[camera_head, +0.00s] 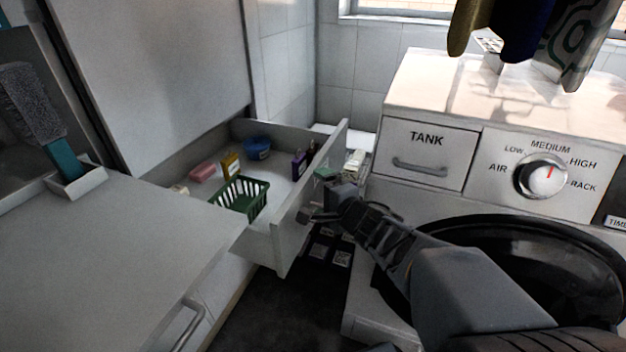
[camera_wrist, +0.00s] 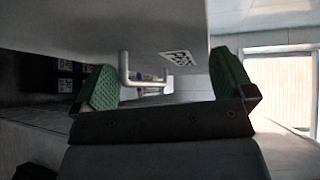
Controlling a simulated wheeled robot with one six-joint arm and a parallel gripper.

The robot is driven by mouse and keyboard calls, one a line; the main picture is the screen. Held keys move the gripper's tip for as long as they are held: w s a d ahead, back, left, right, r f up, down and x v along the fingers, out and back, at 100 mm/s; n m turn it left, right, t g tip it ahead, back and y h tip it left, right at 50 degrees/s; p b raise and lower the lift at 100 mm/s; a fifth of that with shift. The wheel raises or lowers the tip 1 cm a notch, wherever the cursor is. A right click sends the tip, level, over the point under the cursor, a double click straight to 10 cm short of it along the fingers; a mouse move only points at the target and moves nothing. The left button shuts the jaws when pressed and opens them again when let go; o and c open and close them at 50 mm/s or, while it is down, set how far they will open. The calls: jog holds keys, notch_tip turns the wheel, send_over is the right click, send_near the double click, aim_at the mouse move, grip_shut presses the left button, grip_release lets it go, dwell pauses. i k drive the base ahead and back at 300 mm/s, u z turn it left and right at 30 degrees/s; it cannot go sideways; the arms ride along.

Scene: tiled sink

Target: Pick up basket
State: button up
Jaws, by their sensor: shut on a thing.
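The green basket (camera_head: 240,198) stands upright in the open drawer (camera_head: 292,240), near the front left of its floor. My gripper (camera_head: 318,194) is outside the drawer's front panel, apart from the basket. It is shut on the drawer handle (camera_wrist: 126,70), which shows between the green finger pads in the wrist view (camera_wrist: 166,84). The basket does not show in the wrist view.
The drawer also holds a blue bowl (camera_head: 257,147), a pink block (camera_head: 203,172), a yellow item (camera_head: 230,163) and a purple bottle (camera_head: 299,166). A white counter (camera_head: 150,235) is at left. A dryer (camera_head: 480,140) is at right.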

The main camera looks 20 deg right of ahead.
aim_at(239, 204)
jog(key=z, duration=0.25)
jog(key=k, duration=0.95)
jog(key=z, duration=0.15)
